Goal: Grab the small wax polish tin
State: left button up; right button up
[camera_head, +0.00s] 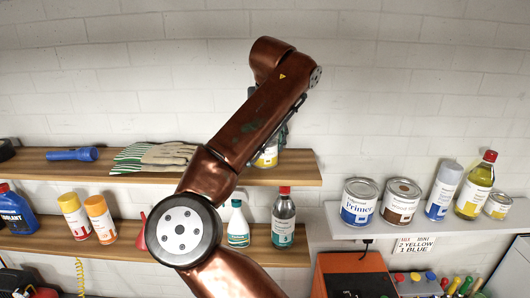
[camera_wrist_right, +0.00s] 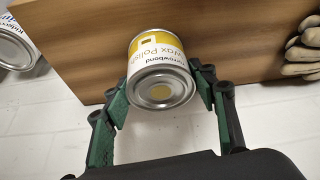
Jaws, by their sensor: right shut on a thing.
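The small wax polish tin (camera_wrist_right: 157,52) has a white and yellow label and a silver end. My right gripper (camera_wrist_right: 160,92) is shut around its sides, with a green-padded finger on each side. In the head view the tin (camera_head: 267,157) shows partly behind my arm, at the upper wooden shelf (camera_head: 60,172). I cannot tell whether it rests on the shelf or hangs just clear of it. My right gripper is mostly hidden behind the arm there. My left gripper is not in view.
Work gloves (camera_head: 165,155) and a blue flashlight (camera_head: 73,154) lie left on the upper shelf. Bottles and spray cans stand on the lower shelf. The right shelf (camera_head: 335,230) holds a primer can (camera_head: 358,203), other containers and a small yellow-labelled tin (camera_head: 498,205).

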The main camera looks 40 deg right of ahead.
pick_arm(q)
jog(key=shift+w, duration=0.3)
pick_arm(e)
jog(key=shift+c, duration=1)
jog(key=shift+r, duration=0.15)
